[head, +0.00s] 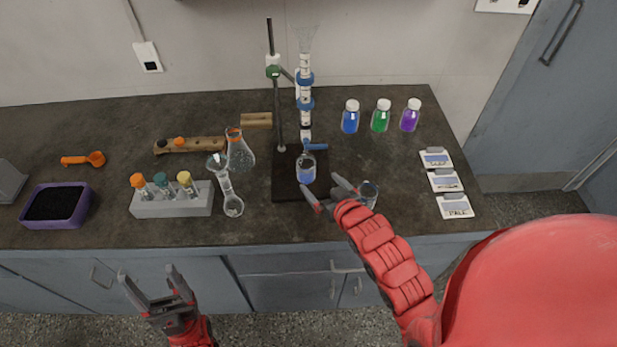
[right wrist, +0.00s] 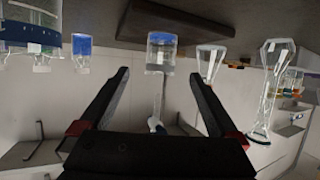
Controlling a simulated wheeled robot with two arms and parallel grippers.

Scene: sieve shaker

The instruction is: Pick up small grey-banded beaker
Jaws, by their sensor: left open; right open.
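A small glass beaker (head: 306,168) with blue liquid stands upright on the dark stand base (head: 288,187). In the right wrist view, which is upside down, this beaker (right wrist: 162,55) shows between the fingers but beyond their tips. A second clear glass vessel (head: 370,193) stands right beside my right gripper, partly hidden. I cannot make out a grey band clearly on either. My right gripper (head: 324,188) is open and empty, its tips just in front and right of the blue-liquid beaker. My left gripper (head: 147,274) is open and empty in front of the counter.
The stand's burette (head: 305,100) rises behind the beaker. Conical flasks (head: 239,155) and a tube rack (head: 172,203) stand to the left. Blue, green (head: 380,117) and purple bottles stand back right; label cards (head: 445,181) lie at the right edge.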

